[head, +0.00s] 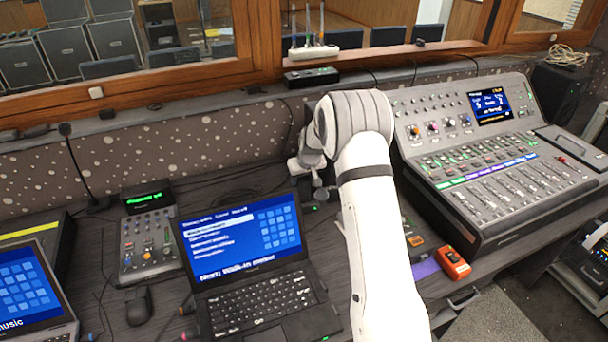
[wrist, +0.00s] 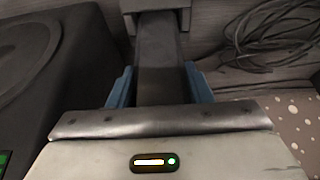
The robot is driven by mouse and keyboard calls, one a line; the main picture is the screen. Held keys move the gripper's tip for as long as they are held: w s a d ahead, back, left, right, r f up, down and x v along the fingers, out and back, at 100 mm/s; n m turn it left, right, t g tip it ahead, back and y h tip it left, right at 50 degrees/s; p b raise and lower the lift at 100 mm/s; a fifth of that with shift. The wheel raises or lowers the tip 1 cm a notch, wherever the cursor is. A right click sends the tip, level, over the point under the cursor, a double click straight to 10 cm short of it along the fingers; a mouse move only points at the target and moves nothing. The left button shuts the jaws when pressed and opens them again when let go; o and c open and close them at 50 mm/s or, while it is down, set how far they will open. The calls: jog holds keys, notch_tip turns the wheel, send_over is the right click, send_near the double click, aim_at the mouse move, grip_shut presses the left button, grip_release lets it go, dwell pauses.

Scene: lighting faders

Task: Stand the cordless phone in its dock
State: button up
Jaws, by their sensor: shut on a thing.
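In the wrist view, my gripper (wrist: 159,86) has its two blue fingers closed on the sides of a long dark grey body, which looks like the cordless phone (wrist: 162,50). The phone runs away from the fingers toward a wider dark block (wrist: 128,5) at the top edge. That block may be the dock, but it is cut off, and I cannot tell whether the phone touches it. In the head view, my gripper's end is mostly hidden by my white arm, beside the laptop's upper right corner. I cannot make out the phone or dock there.
A laptop (head: 262,255) and a small mixer (head: 150,243) stand left of my arm. A large mixing console (head: 510,165) fills the right. An orange device (head: 453,263) lies near the desk's front. The wrist view shows a bulky black box (wrist: 50,65) and loose cables (wrist: 265,35).

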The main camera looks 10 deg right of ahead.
jog(key=shift+f+b, duration=0.55)
dwell(0.4)
jog(key=o, duration=1.2)
jog(key=s+r+m+b, duration=0.1)
jog(key=s+r, duration=1.8)
jog(key=s, duration=0.2)
jog(key=s+m+g, duration=0.1)
jog(key=s, duration=2.3)
jog(key=shift+d+r+g+h, duration=0.25)
jog(key=shift+r+g+h, duration=0.1)
jog(key=shift+g+h, duration=0.05)
